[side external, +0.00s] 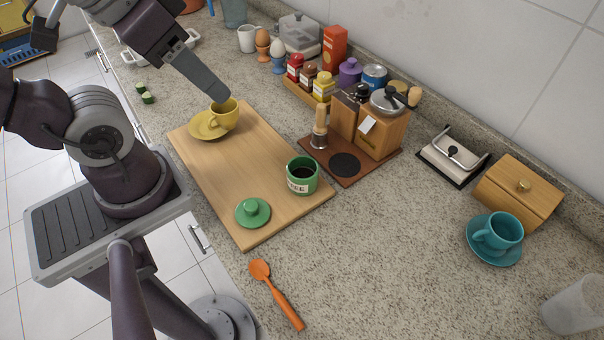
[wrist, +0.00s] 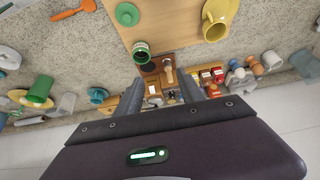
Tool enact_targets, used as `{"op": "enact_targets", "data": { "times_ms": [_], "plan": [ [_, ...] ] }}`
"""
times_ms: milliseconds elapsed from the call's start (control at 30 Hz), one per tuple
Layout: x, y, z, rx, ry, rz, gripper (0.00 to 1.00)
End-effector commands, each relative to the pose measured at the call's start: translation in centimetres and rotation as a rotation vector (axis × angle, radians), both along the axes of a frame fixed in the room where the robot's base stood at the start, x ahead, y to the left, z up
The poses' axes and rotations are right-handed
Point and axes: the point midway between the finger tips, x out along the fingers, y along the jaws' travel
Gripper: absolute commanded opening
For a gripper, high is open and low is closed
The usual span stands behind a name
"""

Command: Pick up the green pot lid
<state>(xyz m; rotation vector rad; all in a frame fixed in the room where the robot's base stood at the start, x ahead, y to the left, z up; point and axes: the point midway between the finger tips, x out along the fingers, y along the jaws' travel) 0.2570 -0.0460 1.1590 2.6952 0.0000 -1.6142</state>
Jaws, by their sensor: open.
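The green pot lid (side external: 252,212) lies flat, knob up, on the near end of the wooden board (side external: 208,161). It also shows at the top of the wrist view (wrist: 127,14). The green pot (side external: 302,176) stands uncovered beside it on the board, dark inside, with a white label; the wrist view shows it too (wrist: 142,55). My gripper (side external: 220,100) is open and empty, near the yellow cup in the side view and away from the lid. In the wrist view its two fingers (wrist: 165,92) are spread apart.
A yellow cup (side external: 225,116) on a saucer stands at the board's far end. An orange spoon (side external: 277,295) lies past the near end. A grinder box (side external: 383,133), spice jars and a teal cup (side external: 498,232) stand on the counter. Counter right of the spoon is clear.

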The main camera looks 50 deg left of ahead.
Motion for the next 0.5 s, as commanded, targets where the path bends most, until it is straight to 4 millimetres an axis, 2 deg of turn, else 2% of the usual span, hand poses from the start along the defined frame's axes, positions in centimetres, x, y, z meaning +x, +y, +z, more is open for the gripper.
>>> {"op": "enact_targets", "data": {
  "times_ms": [200,267,367,500],
  "plan": [
    [0.0,0.0,-0.1,0.005,0.003,-0.002,0.47],
    [0.2,0.0,-0.7,0.049,0.035,-0.027,0.47],
    [1.1,-0.1,-3.4,0.227,0.177,-0.169,0.47],
    [2.0,-1.4,-8.8,0.462,0.426,-0.593,0.47]
  ]
}}
